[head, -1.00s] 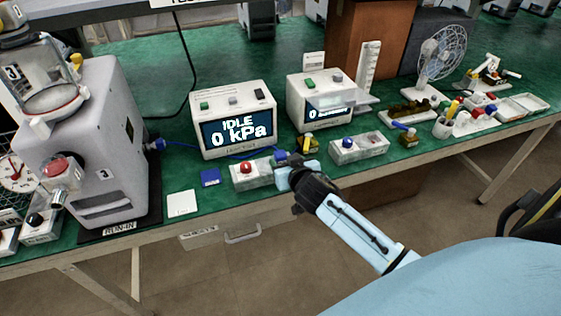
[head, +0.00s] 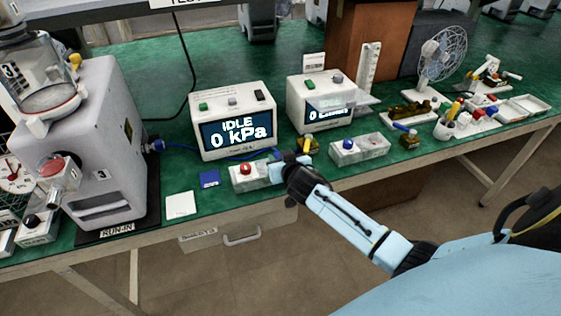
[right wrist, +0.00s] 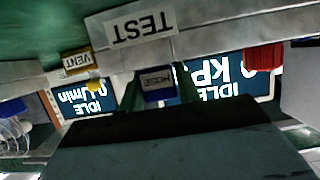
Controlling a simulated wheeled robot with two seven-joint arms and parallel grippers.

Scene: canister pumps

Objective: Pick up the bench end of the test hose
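The test hose (head: 236,157) is a thin blue line running from the blue connector (head: 155,145) on the grey pump, past the front of the kPa display box. My right gripper (head: 276,169) is low at the hose's bench end, just right of the red-button box, and mostly hides that end in the head view. In the right wrist view a dark blue block marked HOSE (right wrist: 157,86) lies between the two fingers of my right gripper (right wrist: 158,95), which look open with small gaps beside it. My left gripper is not in view.
The red-button box (head: 246,174) is close left of the gripper, and the kPa display box (head: 233,121) stands behind. A yellow vent valve (head: 307,145) and a blue-button box (head: 358,149) are to the right. The bench's front edge is close below.

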